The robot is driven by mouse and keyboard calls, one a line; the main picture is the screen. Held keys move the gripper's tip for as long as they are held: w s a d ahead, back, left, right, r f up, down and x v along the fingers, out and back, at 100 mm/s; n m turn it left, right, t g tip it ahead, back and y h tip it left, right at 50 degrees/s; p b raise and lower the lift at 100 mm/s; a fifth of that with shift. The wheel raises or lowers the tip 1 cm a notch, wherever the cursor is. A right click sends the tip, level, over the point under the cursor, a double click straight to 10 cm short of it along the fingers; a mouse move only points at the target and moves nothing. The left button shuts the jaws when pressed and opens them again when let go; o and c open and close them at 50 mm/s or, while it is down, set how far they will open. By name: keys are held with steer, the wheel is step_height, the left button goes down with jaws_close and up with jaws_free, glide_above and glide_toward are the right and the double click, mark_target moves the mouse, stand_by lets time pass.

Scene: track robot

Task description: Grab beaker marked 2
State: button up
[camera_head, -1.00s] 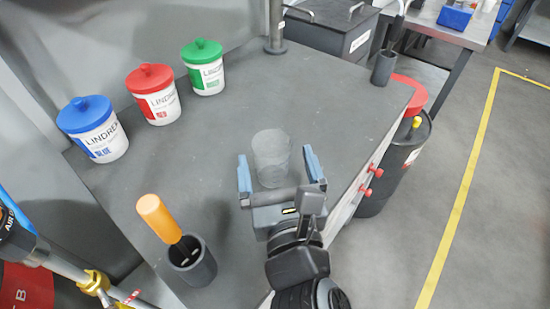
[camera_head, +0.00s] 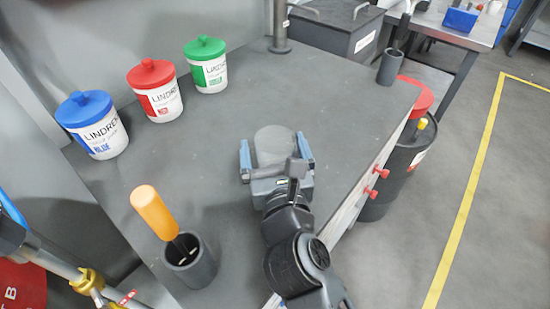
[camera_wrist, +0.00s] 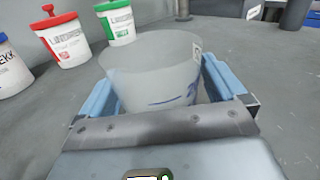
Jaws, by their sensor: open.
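The beaker (camera_head: 273,142) is a clear grey cup standing upright on the dark grey worktop. In the wrist view the beaker (camera_wrist: 155,75) fills the middle, with a blue scribble on its side and a small white label at its right edge; I cannot read a 2 on it. My gripper (camera_head: 277,158) is open, its two blue fingers on either side of the beaker. In the wrist view the gripper (camera_wrist: 165,88) also shows its fingers left and right of the beaker's lower part. I cannot tell whether either finger touches it.
Blue (camera_head: 95,128), red (camera_head: 156,92) and green-lidded (camera_head: 208,67) tubs stand along the back left. A dark holder (camera_head: 190,262) with an orange-handled tool (camera_head: 155,212) stands front left. Another dark cup (camera_head: 389,68) is at the far right corner. Worktop around the beaker is clear.

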steer(key=c, duration=1)
steer(key=shift+c, duration=0.2)
